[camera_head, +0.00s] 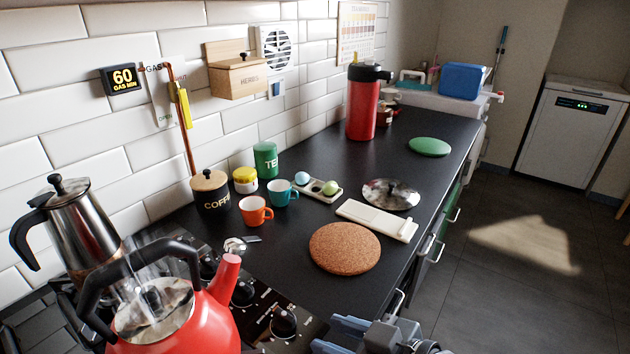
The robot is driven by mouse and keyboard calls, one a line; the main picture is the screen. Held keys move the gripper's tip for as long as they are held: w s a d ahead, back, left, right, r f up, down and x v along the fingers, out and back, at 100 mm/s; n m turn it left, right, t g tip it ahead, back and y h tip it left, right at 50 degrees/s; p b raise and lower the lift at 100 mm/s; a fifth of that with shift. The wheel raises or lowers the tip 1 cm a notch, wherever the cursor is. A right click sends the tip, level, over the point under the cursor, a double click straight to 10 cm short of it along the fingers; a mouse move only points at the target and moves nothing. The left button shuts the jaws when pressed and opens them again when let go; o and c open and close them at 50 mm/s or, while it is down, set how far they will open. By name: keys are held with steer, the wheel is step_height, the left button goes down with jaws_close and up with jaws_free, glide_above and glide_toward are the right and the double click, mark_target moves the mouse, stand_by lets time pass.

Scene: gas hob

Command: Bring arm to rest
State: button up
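My gripper (335,337) shows at the bottom edge, right of the red kettle and by the counter's front edge. Its two blue-grey fingers point left and look apart, with nothing seen between them. The lower finger and most of my arm are cut off by the picture's edge. The red kettle (190,335) with a black handle stands at the hob, at lower left, and steam rises near it. The hob's control panel with black knobs (284,322) lies between the kettle and my gripper.
A steel moka pot (85,225) stands behind the kettle. A cork mat (345,247), a cream slab (377,220), an orange cup (255,212), a teal cup (283,193) and a red flask (361,105) are on the black counter. The floor (520,290) at right is clear.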

steer(key=s+d+f+m+t+h, duration=0.2)
steer(key=s+d+f+m+h, duration=0.15)
steer(key=s+d, duration=0.35)
steer(key=s+d+f+m+t+h, duration=0.2)
steer(key=s+d+f+m+h, duration=0.25)
steer(key=s, duration=0.45)
steer(key=s+d+r+m+t+h, duration=0.1)
steer(key=s+d+r, duration=0.1)
steer(key=s+r, duration=0.3)
steer(key=s+d+r+m+t+h, duration=0.1)
steer(key=s+d+r, duration=0.2)
steer(key=s+r, duration=0.3)
steer(key=v, duration=0.3)
steer(key=shift+s+f, duration=0.25)
steer(key=shift+s, duration=0.2)
